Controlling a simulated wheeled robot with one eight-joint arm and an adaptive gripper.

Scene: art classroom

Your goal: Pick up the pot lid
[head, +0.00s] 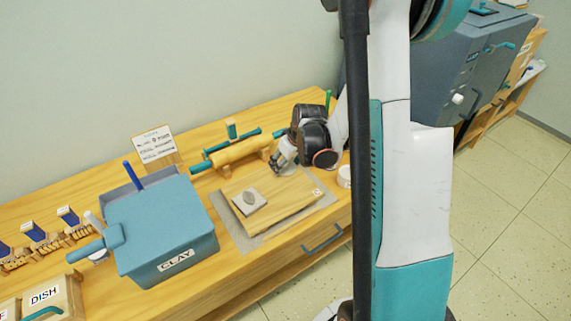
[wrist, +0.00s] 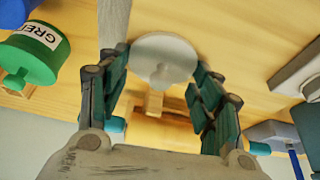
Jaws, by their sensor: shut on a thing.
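The pot lid (wrist: 165,48) is a pale, round disc with a small knob, seen in the wrist view between my fingertips. My gripper (wrist: 163,66) is shut on it, with one finger at each side of its rim. In the head view my gripper (head: 277,163) is over the wooden bench, beside the rolling pin and behind the board. I cannot make out the lid clearly there. Whether the lid touches anything below is hard to tell.
A blue CLAY bin (head: 160,228) stands left on the bench (head: 225,290). A rolling pin (head: 240,152) and a wooden board (head: 290,199) with a grey slab (head: 243,208) lie nearby. A green labelled jar (wrist: 38,58) is close in the wrist view. A small white cup (head: 344,177) stands right.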

